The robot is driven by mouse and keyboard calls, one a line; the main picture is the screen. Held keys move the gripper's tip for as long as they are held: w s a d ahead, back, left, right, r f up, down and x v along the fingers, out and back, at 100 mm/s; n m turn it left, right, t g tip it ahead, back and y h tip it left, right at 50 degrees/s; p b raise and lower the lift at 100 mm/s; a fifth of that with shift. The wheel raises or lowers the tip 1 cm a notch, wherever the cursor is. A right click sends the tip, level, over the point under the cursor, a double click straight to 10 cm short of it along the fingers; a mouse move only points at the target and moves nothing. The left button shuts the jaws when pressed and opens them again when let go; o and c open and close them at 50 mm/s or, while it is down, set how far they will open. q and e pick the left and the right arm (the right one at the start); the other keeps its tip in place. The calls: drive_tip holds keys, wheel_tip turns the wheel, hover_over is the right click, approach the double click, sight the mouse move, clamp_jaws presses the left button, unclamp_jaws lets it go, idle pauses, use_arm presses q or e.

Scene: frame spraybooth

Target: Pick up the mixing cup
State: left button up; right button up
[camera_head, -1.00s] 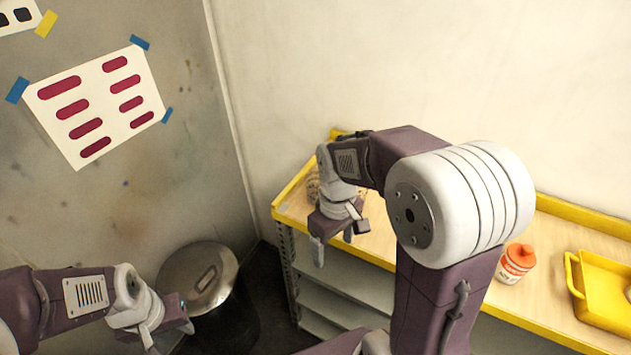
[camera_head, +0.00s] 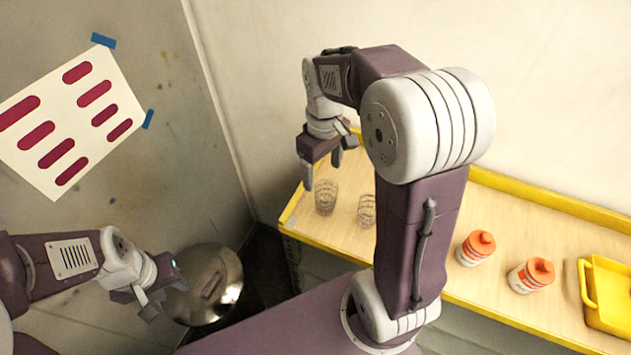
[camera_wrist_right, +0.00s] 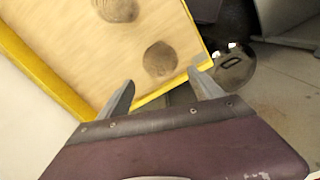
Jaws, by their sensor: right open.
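Two clear cups with dark markings stand on the wooden shelf top. The left cup (camera_head: 326,197) is near the shelf's left end, and the right cup (camera_head: 366,210) is partly hidden by my right arm. In the right wrist view they show as brownish round shapes, one whole cup (camera_wrist_right: 160,58) and one cup cut by the top edge (camera_wrist_right: 117,9). My right gripper (camera_head: 321,170) is open and empty, above and just behind the left cup in the head view. Its fingers (camera_wrist_right: 165,97) are apart in the right wrist view. My left gripper (camera_head: 166,298) is open and empty near the lidded bin.
The shelf has a raised yellow rim (camera_head: 550,198). A bin with a metal lid (camera_head: 212,285) stands on the floor left of the shelf.

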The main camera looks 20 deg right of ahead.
sight(325, 183)
drive_tip(key=s+f, duration=0.2)
drive_tip(key=shift+s+f, duration=0.25)
drive_tip(key=shift+f, duration=0.05)
drive_tip(key=shift+w+f, duration=0.15)
drive_tip(key=shift+f, duration=0.15)
drive_tip(key=shift+w+f, duration=0.2)
drive_tip(key=shift+w, duration=0.15)
drive_tip(key=f, duration=0.5)
drive_tip(key=shift+s+d, duration=0.15)
drive_tip(key=shift+s, duration=0.2)
drive_tip(key=shift+w, duration=0.15)
drive_tip(key=shift+c, duration=0.7)
use_arm(q)
drive_tip(key=shift+s+r, duration=0.3)
drive_tip(key=shift+s, duration=0.45)
use_arm(e)
drive_tip(key=c, duration=1.3)
